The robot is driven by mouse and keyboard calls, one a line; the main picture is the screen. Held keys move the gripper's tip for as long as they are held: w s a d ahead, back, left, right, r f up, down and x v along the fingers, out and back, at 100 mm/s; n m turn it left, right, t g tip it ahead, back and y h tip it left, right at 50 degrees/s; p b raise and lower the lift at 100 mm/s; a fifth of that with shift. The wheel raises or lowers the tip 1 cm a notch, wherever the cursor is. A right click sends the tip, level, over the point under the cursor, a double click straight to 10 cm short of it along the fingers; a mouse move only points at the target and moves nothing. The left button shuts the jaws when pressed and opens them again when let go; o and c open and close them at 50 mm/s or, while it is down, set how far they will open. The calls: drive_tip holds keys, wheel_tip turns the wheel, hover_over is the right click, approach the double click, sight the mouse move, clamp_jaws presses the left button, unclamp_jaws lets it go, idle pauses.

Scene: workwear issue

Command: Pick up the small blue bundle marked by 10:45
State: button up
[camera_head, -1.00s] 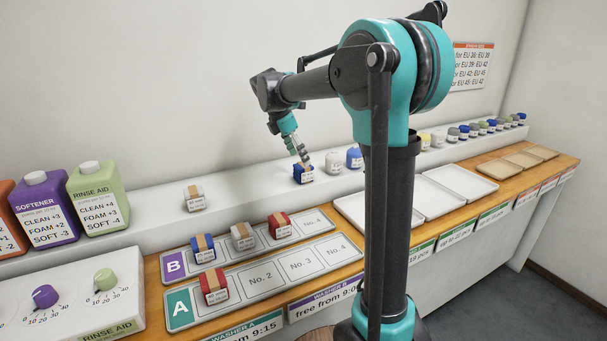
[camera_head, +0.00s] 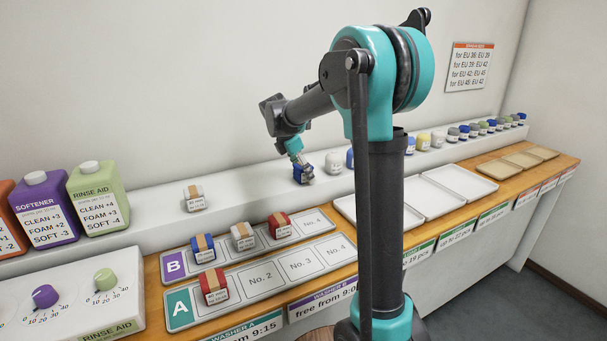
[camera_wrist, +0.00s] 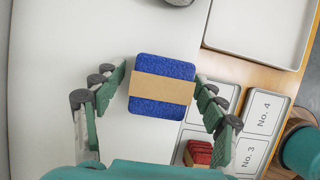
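A blue bundle with a tan paper band (camera_wrist: 163,74) lies on the white shelf, seen from above in the wrist view. In the head view it (camera_head: 298,176) is partly covered by my gripper (camera_head: 303,172). My gripper (camera_wrist: 158,92) is open in the wrist view, with one finger on each side of the bundle and a gap visible at the left. The right finger is very near or at its edge; contact cannot be told. The print on its label is too small to read. Another blue bundle (camera_head: 193,247) sits on board B.
A white bundle (camera_head: 333,163) stands close to the right on the shelf (camera_head: 240,196). Red (camera_head: 213,286) and white bundles sit on the numbered boards (camera_head: 270,276) below. Empty white trays (camera_head: 440,197) are at the right. Detergent bottles (camera_head: 98,197) stand at the left.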

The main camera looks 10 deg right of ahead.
drive_tip(key=c, duration=1.2)
drive_tip(key=shift+o, duration=0.2)
drive_tip(key=shift+r, duration=0.1)
